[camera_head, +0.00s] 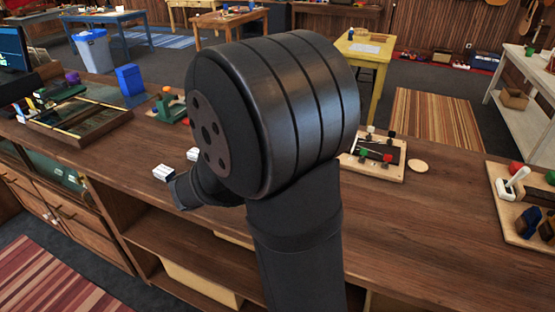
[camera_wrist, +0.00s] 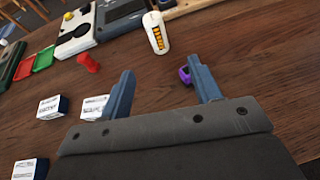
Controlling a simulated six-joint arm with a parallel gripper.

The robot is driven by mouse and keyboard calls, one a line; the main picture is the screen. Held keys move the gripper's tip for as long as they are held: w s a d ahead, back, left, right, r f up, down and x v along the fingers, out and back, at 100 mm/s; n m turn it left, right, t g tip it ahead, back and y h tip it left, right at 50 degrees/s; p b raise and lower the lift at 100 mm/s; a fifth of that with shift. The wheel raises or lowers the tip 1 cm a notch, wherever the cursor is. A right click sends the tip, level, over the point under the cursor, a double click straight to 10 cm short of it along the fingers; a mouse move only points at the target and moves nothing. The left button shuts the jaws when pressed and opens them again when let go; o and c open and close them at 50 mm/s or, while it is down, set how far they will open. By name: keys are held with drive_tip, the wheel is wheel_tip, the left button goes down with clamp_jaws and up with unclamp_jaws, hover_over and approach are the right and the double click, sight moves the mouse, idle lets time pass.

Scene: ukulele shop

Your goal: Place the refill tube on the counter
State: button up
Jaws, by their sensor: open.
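A white tube with an orange-marked window (camera_wrist: 156,34), which looks like the refill tube, is in the wrist view at the top centre, beside a wooden edge. I cannot tell whether it stands or leans there. My gripper (camera_wrist: 164,76) is open and empty, its two blue-grey fingers spread over the brown wooden counter (camera_wrist: 245,75). The tube is beyond the fingertips, apart from them.
A purple object (camera_wrist: 184,75) lies close by the right finger. A red peg-like piece (camera_wrist: 88,62), small white boxes (camera_wrist: 50,107) and a grey-and-black device (camera_wrist: 120,18) are to the left. A wooden tray (camera_head: 375,160) and a tool board (camera_head: 525,205) stand right of my arm.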

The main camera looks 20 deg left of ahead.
drive_tip(key=x, duration=1)
drive_tip(key=shift+w+f, duration=0.15)
drive_tip(key=shift+w, duration=0.15)
drive_tip(key=shift+a+x, duration=0.15)
drive_tip(key=shift+x, duration=1.2)
drive_tip(key=shift+a+x, duration=0.15)
drive_tip(key=shift+x, duration=1.2)
drive_tip(key=c, duration=1.1)
drive_tip(key=shift+c, duration=0.2)
drive_tip(key=shift+r, duration=0.4)
drive_tip(key=r, duration=0.4)
drive_tip(key=shift+d, duration=0.35)
drive_tip(key=d+r, duration=0.6)
drive_tip(key=d, duration=0.5)
drive_tip(key=s+a+r+n+g+y, duration=0.1)
drive_tip(key=s+a+n+y, duration=0.3)
drive_tip(key=a, duration=0.4)
drive_tip(key=s+a+r+n+g+y, duration=0.1)
drive_tip(key=s+a+n+g+y, duration=0.1)
drive_tip(key=s+a+n+y, duration=0.3)
drive_tip(key=s+a+y, duration=0.1)
drive_tip(key=s+a, duration=0.1)
drive_tip(key=a, duration=0.1)
drive_tip(key=shift+s+a+r+n+y, duration=0.2)
drive_tip(key=shift+s+a+n+y, duration=0.1)
drive_tip(key=shift+a+y, duration=0.1)
